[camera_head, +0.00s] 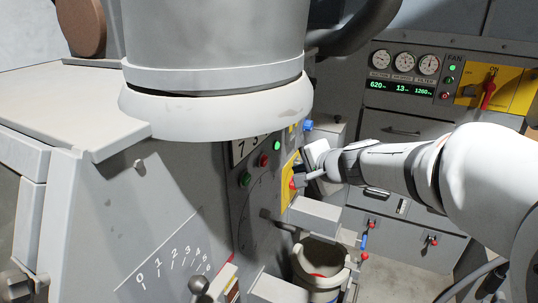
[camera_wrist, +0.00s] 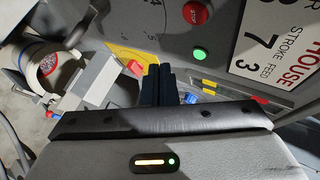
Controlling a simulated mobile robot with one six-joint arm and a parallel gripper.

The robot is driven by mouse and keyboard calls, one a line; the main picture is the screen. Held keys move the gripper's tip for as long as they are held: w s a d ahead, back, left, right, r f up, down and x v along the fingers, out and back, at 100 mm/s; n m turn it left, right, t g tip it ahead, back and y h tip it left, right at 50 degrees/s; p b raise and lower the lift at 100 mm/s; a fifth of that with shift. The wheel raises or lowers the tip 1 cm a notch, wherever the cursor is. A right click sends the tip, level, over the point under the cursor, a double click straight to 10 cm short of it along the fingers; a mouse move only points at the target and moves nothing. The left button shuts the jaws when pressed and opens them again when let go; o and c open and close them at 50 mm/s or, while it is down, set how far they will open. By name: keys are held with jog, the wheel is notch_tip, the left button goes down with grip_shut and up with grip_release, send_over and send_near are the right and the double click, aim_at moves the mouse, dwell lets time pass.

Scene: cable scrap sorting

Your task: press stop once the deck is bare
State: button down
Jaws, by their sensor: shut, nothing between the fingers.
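The red stop button (camera_wrist: 195,13) is on the grey machine panel at the top of the wrist view, its label readable. In the head view a red button (camera_head: 263,160) sits on the panel between a green button (camera_head: 245,180) and a lit green lamp (camera_head: 277,145). My gripper (camera_head: 301,180) is shut and empty, close to the yellow plate (camera_head: 289,181) right of these buttons. Its dark fingers (camera_wrist: 155,80) show together in the wrist view, below and left of the stop button, apart from it. I cannot tell which surface is the deck.
A pale, bare machine top (camera_head: 70,100) lies at left. A big grey cylinder (camera_head: 215,40) rises over the panel. A cream bucket (camera_head: 318,285) stands below the grey ledge (camera_head: 315,214). A cabinet with gauges (camera_head: 404,62) and a red switch (camera_head: 488,92) is behind.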

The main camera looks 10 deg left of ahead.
jog(key=shift+w+a, duration=0.3)
jog(key=shift+a, duration=0.6)
jog(key=shift+w+a, duration=0.35)
jog(key=shift+a, duration=0.5)
jog(key=shift+w+a, duration=0.3)
jog(key=shift+a, duration=0.6)
jog(key=shift+a, duration=0.15)
jog(key=shift+w+a, duration=0.1)
jog(key=shift+a, duration=0.15)
jog(key=shift+w+a, duration=0.15)
jog(key=shift+a, duration=0.25)
dwell(0.6)
jog(key=shift+s+d+b, duration=0.3)
jog(key=shift+d, duration=0.5)
jog(key=d, duration=0.1)
jog(key=s+d+b, duration=0.1)
jog(key=d, duration=0.2)
jog(key=shift+s+d+b, duration=0.3)
jog(key=shift+s+d, duration=0.05)
